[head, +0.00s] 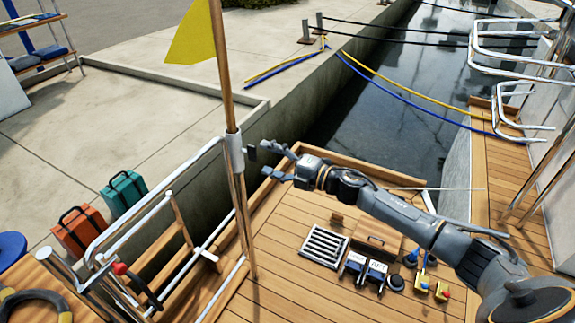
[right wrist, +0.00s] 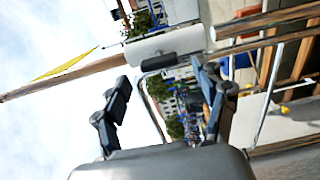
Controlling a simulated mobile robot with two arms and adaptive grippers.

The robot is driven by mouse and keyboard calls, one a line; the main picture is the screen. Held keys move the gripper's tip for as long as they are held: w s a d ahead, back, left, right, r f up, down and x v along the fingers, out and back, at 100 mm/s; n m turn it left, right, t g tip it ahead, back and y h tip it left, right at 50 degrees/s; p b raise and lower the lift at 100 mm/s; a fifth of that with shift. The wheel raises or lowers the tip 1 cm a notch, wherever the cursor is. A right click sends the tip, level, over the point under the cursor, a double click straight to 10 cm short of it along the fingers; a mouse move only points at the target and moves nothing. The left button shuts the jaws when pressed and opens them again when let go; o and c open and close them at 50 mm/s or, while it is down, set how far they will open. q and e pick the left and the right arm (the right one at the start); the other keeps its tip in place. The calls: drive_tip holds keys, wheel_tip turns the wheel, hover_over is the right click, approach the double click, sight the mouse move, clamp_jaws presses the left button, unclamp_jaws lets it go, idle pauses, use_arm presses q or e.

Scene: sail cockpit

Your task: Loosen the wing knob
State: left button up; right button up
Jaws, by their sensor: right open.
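The dark wing knob (head: 251,152) sticks out to the right from a light grey socket (head: 235,155). The socket clasps the wooden staff (head: 222,75) of a yellow flag (head: 192,36). My right gripper (head: 269,159) is open just right of the knob, its fingers pointing at it. In the right wrist view, the knob (right wrist: 160,63) lies between the spread fingertips (right wrist: 160,76), in front of the white-looking socket (right wrist: 165,46). I see no finger clearly touching the knob. My left gripper does not show.
A metal rail (head: 160,185) and wooden ladder (head: 178,225) stand left of the staff. A teal case (head: 124,193) and an orange case (head: 82,233) sit on the quay. A grate (head: 325,246) and small deck fittings lie below my right arm. Water lies behind.

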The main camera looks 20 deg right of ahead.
drive_tip(key=v, duration=0.7)
idle(0.3)
